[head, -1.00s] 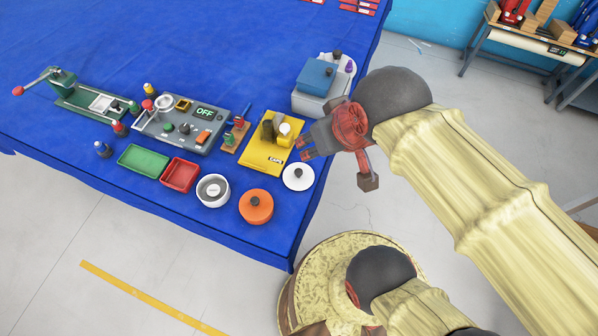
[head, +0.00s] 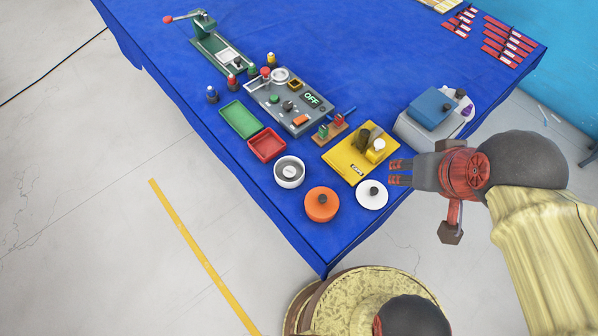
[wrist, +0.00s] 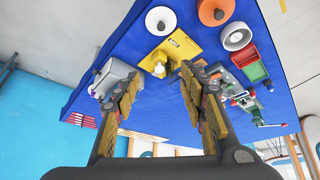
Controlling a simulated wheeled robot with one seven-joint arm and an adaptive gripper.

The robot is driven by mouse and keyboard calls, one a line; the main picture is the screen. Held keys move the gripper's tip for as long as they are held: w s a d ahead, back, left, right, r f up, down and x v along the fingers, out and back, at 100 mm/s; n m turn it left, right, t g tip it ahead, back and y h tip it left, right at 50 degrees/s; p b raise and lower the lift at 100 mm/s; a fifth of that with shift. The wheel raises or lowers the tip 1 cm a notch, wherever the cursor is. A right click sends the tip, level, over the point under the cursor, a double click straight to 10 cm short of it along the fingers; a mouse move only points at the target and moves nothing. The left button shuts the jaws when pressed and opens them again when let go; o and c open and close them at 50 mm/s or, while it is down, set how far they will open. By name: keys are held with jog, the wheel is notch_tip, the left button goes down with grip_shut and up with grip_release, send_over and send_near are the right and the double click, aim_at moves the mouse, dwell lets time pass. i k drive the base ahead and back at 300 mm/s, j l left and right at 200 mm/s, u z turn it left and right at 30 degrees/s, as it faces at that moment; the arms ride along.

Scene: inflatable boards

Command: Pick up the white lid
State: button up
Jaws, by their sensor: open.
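The white lid (head: 371,195) is a round disc with a dark knob, lying on the blue table near its front right edge. It is right of the orange lid (head: 321,204) and in front of the yellow board (head: 352,158). The white lid also shows at the top of the wrist view (wrist: 160,20). My gripper (head: 393,173) is right of the lid and appears above the table's edge, apart from the lid. In the wrist view my gripper (wrist: 155,85) has its two fingers spread with nothing between them.
A grey box with a blue top (head: 431,109) stands behind my gripper. A white round pot (head: 289,171), a red tray (head: 267,145), a green tray (head: 240,119) and a grey panel reading OFF (head: 290,105) lie to the left. The back middle of the blue table (head: 330,50) is clear.

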aim_at(371, 194)
jog(key=k+j+z, duration=0.2)
jog(key=j, duration=0.2)
jog(key=j+z, duration=0.25)
jog(key=j, duration=0.2)
jog(key=k+j+z, duration=0.2)
jog(key=j, duration=0.2)
jog(key=i+j+z, duration=0.15)
jog(key=j, duration=0.2)
jog(key=j+z, duration=0.15)
jog(key=j, duration=0.15)
